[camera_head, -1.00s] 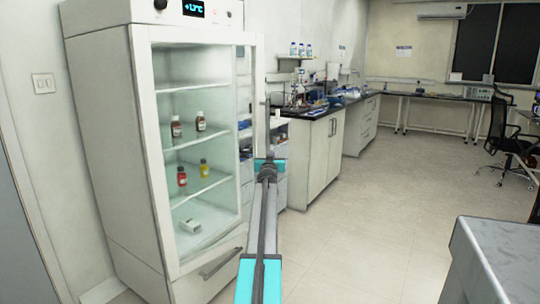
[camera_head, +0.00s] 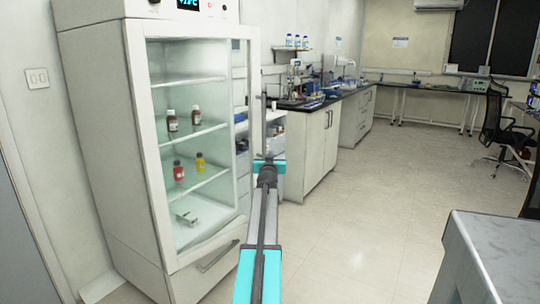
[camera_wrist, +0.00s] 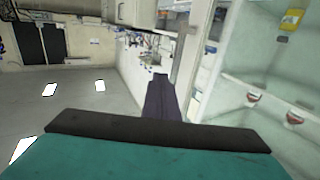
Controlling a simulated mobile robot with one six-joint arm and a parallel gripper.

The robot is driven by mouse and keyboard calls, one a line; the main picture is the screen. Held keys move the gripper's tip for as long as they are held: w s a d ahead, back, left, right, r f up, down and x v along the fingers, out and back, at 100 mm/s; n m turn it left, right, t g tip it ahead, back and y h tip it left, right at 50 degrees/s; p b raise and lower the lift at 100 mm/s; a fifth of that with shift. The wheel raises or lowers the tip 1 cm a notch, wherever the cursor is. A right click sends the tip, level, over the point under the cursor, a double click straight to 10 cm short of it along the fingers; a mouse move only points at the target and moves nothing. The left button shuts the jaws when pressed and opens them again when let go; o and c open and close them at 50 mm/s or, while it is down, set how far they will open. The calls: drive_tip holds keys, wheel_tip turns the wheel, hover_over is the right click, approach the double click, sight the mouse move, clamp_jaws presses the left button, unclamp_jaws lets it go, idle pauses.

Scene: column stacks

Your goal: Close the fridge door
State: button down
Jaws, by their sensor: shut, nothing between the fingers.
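The tall white fridge (camera_head: 95,130) stands at the left in the head view. Its glass door (camera_head: 215,60) has a pale frame, with its right edge (camera_head: 254,100) just left of my gripper. I cannot tell exactly how far the door stands from the fridge body. My gripper (camera_head: 267,158) is shut and empty, near the right edge of the door. In the wrist view its dark fingers (camera_wrist: 161,98) are together, just left of a pale upright frame edge (camera_wrist: 188,50). Whether they touch it is unclear.
A lab bench (camera_head: 310,150) is behind my gripper. A grey counter (camera_head: 495,250) is at the lower right. The floor between is clear.

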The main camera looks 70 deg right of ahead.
drive_tip(key=shift+a, duration=0.1)
idle(0.3)
